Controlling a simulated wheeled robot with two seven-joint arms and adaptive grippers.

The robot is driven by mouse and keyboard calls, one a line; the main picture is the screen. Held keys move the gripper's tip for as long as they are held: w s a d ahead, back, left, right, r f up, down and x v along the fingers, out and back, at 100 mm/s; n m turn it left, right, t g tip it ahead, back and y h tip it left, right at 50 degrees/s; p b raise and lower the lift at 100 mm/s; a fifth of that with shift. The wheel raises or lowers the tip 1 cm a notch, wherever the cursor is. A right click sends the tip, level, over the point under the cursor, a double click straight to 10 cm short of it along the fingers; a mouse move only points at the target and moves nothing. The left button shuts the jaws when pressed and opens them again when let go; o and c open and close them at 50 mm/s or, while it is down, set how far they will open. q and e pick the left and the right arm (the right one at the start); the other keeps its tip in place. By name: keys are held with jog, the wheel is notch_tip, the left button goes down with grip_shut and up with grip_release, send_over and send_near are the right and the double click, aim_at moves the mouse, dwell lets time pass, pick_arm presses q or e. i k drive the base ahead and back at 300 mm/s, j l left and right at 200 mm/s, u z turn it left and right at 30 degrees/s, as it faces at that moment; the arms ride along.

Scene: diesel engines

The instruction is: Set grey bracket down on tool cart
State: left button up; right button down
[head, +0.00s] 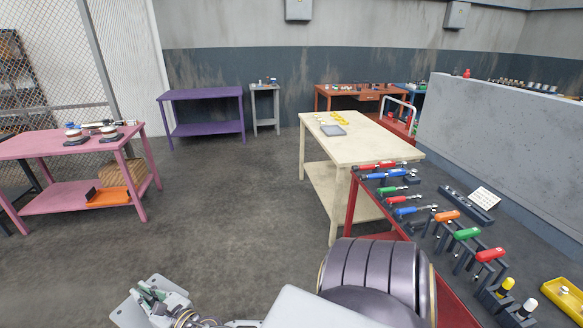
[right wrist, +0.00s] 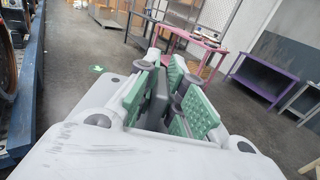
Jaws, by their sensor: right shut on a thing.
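My right gripper (head: 158,298) is at the bottom left of the head view, low over the open floor. In the right wrist view the green-padded fingers (right wrist: 165,100) are shut on the dark grey bracket (right wrist: 158,98), which is mostly hidden between the pads. A red cart (head: 400,127) with a pale tube handle stands at the back right, partly behind the cream table. A red-framed stand (head: 352,205) with several coloured tools is nearer on the right. I cannot tell which of these is the tool cart. My left gripper is not in view.
A cream table (head: 345,150) holds a grey tray and yellow parts. A pink table (head: 60,148) stands left, a purple table (head: 205,95) at the back. A concrete wall (head: 500,130) bounds the right. The grey floor (head: 215,200) between is clear.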

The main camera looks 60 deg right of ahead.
aim_at(523, 254)
jog(key=k+z, duration=0.1)
jog(key=z, duration=0.5)
jog(key=k+z, duration=0.1)
jog(key=z, duration=1.15)
jog(key=k+l+z, duration=0.1)
jog(key=z, duration=0.5)
jog(key=l+z, duration=0.15)
jog(key=z, duration=0.5)
jog(key=l+z, duration=0.15)
jog(key=z, duration=0.45)
jog(key=l+z, duration=0.15)
jog(key=z, duration=0.5)
jog(key=l+z, duration=0.15)
jog(key=z, duration=0.45)
